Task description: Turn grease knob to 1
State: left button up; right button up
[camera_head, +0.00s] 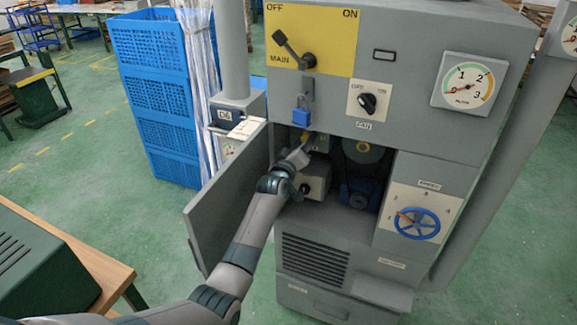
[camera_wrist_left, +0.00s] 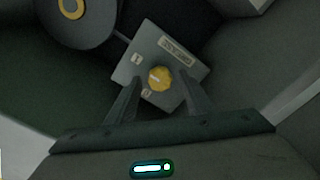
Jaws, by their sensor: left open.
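The grease knob (camera_wrist_left: 159,78) is a small yellow knob on a grey plate (camera_wrist_left: 190,74) in the left wrist view. The plate has small pale labels; one looks like a 1 (camera_wrist_left: 137,58). I cannot read which mark the knob points to. My left gripper (camera_wrist_left: 160,77) is open, with one finger on each side of the knob in the picture; I cannot tell whether they touch it. In the head view my left gripper (camera_head: 300,152) reaches inside the open cabinet compartment, and its fingers are hard to make out. My right gripper is not in view.
The cabinet door (camera_head: 228,200) hangs open left of my arm. A blue padlock (camera_head: 301,112) hangs above the opening. A blue handwheel (camera_head: 417,223) is at the right. A blue motor (camera_head: 360,193) sits inside. Blue crates (camera_head: 152,85) stand left.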

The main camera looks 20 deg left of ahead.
pick_arm(q)
jog(key=s+b, duration=0.4)
jog(key=s, duration=1.2)
jog(key=shift+s+a, duration=0.3)
jog(key=shift+s, duration=0.05)
jog(key=shift+f, duration=0.1)
